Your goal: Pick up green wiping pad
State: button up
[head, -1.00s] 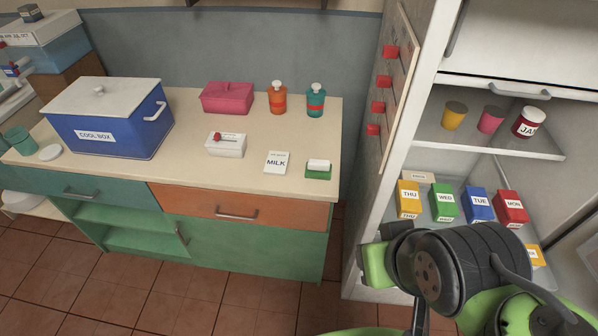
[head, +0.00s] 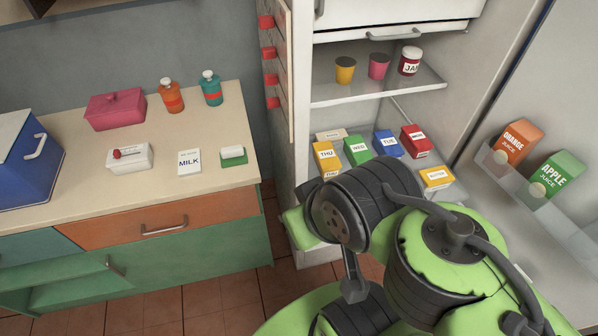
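The green wiping pad (head: 236,163) lies on the right end of the beige counter in the head view, near its front edge. It looks like a flat green pad with a white block or handle on top. Nothing touches it. My green and black arm fills the lower right, in front of the open fridge, well to the right of the pad. The fingers of my gripper cannot be made out; the arm's own links hide its end.
A pink box (head: 115,109), an orange bottle (head: 171,97) and a teal bottle (head: 211,89) stand behind. The open fridge (head: 455,28) is to the right.

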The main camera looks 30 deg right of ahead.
aim_at(237, 155)
jog(key=i+j+u, duration=0.15)
jog(key=u, duration=0.25)
jog(key=i+u, duration=0.75)
jog(key=k, duration=0.1)
